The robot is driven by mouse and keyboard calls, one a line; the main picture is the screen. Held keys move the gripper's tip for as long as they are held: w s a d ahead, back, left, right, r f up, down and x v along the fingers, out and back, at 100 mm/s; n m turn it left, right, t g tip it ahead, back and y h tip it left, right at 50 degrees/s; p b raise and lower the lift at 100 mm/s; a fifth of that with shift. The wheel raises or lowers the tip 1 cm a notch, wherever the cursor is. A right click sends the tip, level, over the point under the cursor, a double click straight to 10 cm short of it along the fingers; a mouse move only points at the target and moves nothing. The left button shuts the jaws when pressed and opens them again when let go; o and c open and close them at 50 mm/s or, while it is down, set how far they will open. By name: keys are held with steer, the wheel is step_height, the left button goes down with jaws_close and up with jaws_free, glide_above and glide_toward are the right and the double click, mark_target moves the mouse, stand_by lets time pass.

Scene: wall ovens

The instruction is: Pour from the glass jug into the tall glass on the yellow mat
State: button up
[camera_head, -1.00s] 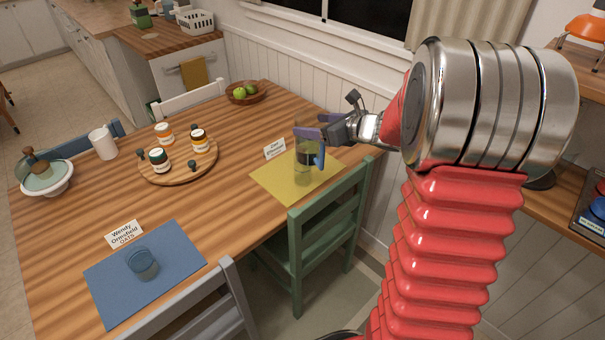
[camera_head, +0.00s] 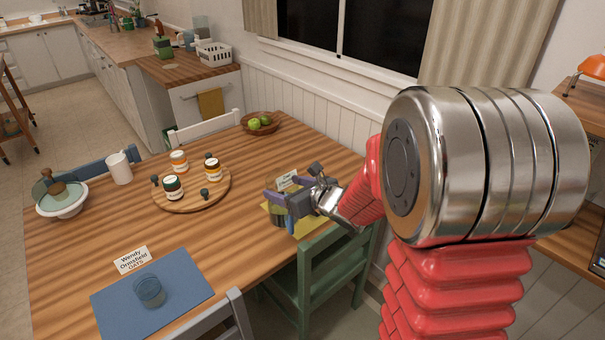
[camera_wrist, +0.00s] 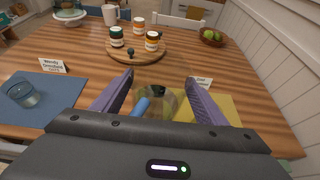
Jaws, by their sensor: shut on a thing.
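My gripper (camera_head: 284,198) is over the yellow mat (camera_head: 309,225) at the right side of the table. In the wrist view, its purple fingers (camera_wrist: 160,78) stand on both sides of a clear glass vessel with a blue handle (camera_wrist: 142,106), which I take for the glass jug (camera_wrist: 158,103). The gripper is shut on it. In the head view the jug (camera_head: 279,215) is mostly hidden behind the fingers, and its tilt is unclear. The tall glass cannot be made out separately from the jug. The yellow mat also shows at the right in the wrist view (camera_wrist: 222,108).
A round wooden board (camera_head: 190,197) bears several jars. A green chair (camera_head: 335,265) is close by my arm.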

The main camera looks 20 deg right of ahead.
steer(key=s+a+f, duration=0.3)
steer(key=a, duration=0.1)
steer(key=shift+s+a, duration=0.2)
steer(key=shift+a, duration=0.05)
steer(key=shift+s, duration=0.15)
